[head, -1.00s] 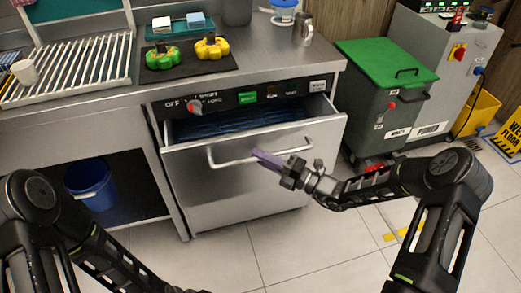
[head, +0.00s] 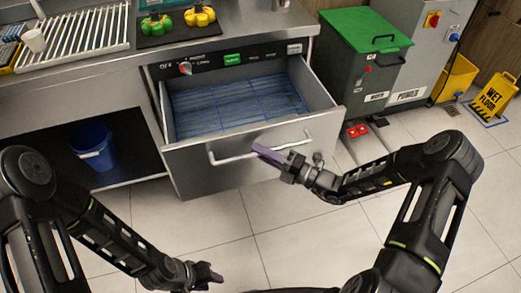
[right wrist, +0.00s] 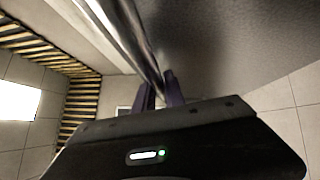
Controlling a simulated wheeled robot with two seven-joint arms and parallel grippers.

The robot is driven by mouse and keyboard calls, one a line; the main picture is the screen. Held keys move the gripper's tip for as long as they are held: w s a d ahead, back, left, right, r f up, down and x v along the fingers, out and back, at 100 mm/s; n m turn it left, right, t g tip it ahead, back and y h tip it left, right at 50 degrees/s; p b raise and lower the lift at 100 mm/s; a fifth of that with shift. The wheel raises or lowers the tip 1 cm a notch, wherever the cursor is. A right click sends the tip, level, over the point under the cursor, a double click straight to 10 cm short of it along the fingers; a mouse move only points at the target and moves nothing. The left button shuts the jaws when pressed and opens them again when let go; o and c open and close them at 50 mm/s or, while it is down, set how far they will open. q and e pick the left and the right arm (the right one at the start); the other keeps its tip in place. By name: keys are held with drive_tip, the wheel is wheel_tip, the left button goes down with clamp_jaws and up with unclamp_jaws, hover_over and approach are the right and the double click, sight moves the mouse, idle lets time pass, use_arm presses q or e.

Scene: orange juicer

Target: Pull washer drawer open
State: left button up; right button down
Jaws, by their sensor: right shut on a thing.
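The washer drawer (head: 205,172) is a steel drawer pulled well out from under the counter, with a blue wire rack (head: 235,103) inside. Its bar handle (head: 228,158) runs across the front. My right gripper (head: 262,154) is shut on the right part of this handle. In the right wrist view the purple fingers (right wrist: 160,92) close around the shiny bar (right wrist: 134,35). My left gripper (head: 214,278) is low in the head view, apart from the drawer; its finger gap is not clear.
A control panel (head: 215,62) sits above the drawer. A blue bucket (head: 93,146) stands under the counter at left. A green-lidded bin (head: 365,60) and a yellow wet-floor sign (head: 492,97) stand at right. The tiled floor in front is clear.

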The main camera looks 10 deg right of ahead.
drive_tip(key=c, duration=1.4)
unclamp_jaws()
drive_tip(key=v, duration=0.7)
drive_tip(key=shift+s+d, duration=0.25)
drive_tip(key=shift+d, duration=0.1)
